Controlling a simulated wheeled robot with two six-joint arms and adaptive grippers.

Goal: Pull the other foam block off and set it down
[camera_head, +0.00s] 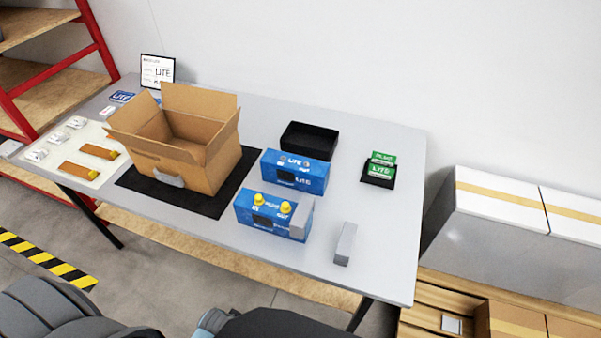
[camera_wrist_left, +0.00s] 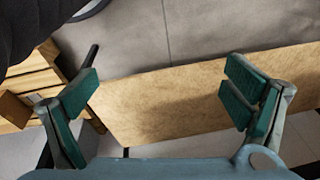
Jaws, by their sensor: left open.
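A grey foam block (camera_head: 301,218) sits on the right end of the front blue analyser (camera_head: 262,216), which has two yellow knobs on top. Another grey foam block (camera_head: 345,244) stands alone on the table, to the right of that analyser and apart from it. In the left wrist view my left gripper (camera_wrist_left: 160,92) is open and empty, its green-padded fingers wide apart over the wooden lower shelf (camera_wrist_left: 165,100) and the floor. No foam block shows between its fingers. In the head view its fingers are not seen. My right gripper is in neither view.
A second blue analyser (camera_head: 295,172) stands behind the first, with a black tray (camera_head: 309,141) beyond. An open cardboard box (camera_head: 186,160) stands on a black mat (camera_head: 136,181) at left. Green-labelled packs (camera_head: 382,170) sit at right. The table (camera_head: 388,240) is clear around its front right corner.

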